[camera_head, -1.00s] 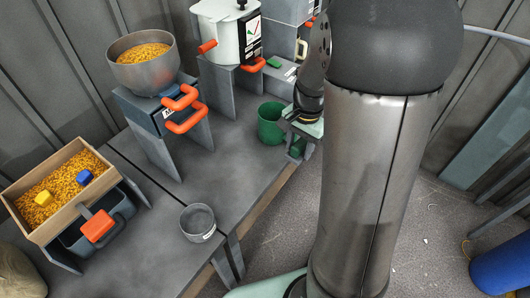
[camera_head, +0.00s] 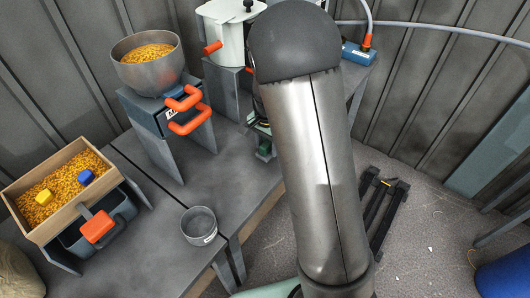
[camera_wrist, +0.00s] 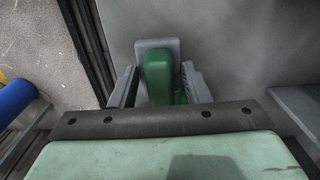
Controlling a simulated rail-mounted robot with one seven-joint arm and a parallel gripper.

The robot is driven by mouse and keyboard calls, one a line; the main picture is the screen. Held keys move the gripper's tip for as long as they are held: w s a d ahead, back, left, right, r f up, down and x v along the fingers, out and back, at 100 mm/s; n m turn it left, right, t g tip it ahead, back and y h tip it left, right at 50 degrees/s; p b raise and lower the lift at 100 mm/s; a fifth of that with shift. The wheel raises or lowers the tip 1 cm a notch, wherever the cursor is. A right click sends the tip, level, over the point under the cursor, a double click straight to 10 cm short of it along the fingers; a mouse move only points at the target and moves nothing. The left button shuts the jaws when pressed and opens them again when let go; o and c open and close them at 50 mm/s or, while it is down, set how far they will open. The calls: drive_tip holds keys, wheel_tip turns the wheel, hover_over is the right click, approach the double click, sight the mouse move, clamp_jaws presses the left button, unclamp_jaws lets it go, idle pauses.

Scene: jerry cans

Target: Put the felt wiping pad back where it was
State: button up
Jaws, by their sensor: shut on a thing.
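The felt wiping pad appears to be the green block with a thin grey plate (camera_wrist: 158,78) in the wrist view. It sits between the two fingers of my gripper (camera_wrist: 159,92), which is shut on it. In the head view a small green part of it (camera_head: 264,148) shows under my gripper (camera_head: 260,130), beside the arm at the bench's right edge. My arm hides most of the gripper there. I cannot tell whether the pad touches the surface behind it.
A steel bowl of yellow grain (camera_head: 148,66) stands on a raised stand. A wooden grain tray (camera_head: 52,232) is at left. A small grey pot (camera_head: 199,226) stands on the front bench. A white canister (camera_head: 226,38) is behind. A blue can (camera_head: 358,53) is at back right. Mid-bench is clear.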

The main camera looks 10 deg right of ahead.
sight(265, 152)
drive_tip(key=shift+w+a+f, duration=0.15)
drive_tip(key=shift+a+f, duration=0.05)
drive_tip(key=shift+f, duration=0.2)
wheel_tip(265, 152, down, 3)
drive_tip(key=shift+w+f+b, duration=0.1)
drive_tip(key=shift+b, duration=0.2)
drive_tip(key=o, duration=0.9)
